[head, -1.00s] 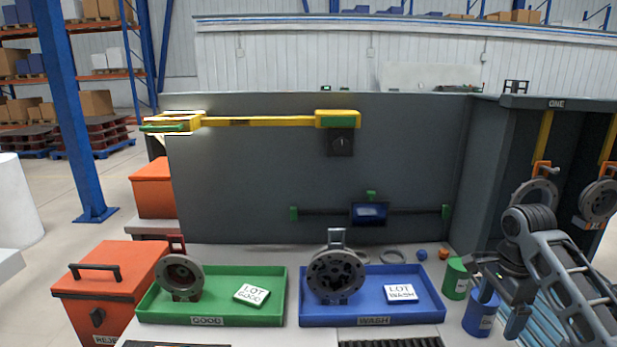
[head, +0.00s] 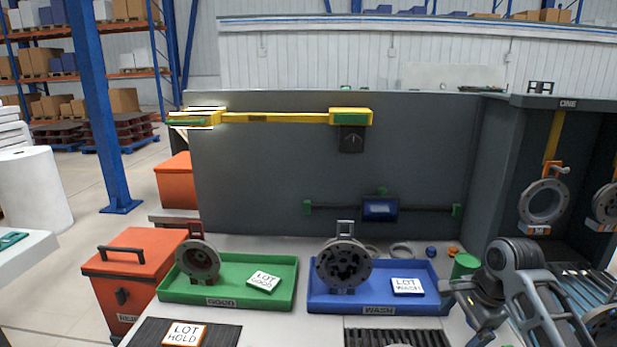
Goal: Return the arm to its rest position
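My arm (head: 518,262) is at the lower right, folded, its upper link running down to the right edge. My gripper (head: 468,305) is at its left end, low beside the right side of the blue WASH tray (head: 322,304). The fingers are small and partly merged with the arm, so I cannot tell whether they are open or shut. I see no part clearly held in it.
A flanged part (head: 343,262) stands in the WASH tray and another (head: 197,260) in the green GOOD tray (head: 228,297). A green can (head: 465,265) stands behind my arm. A LOT HOLD card (head: 184,335) lies in front. Hung rings (head: 545,203) are at right.

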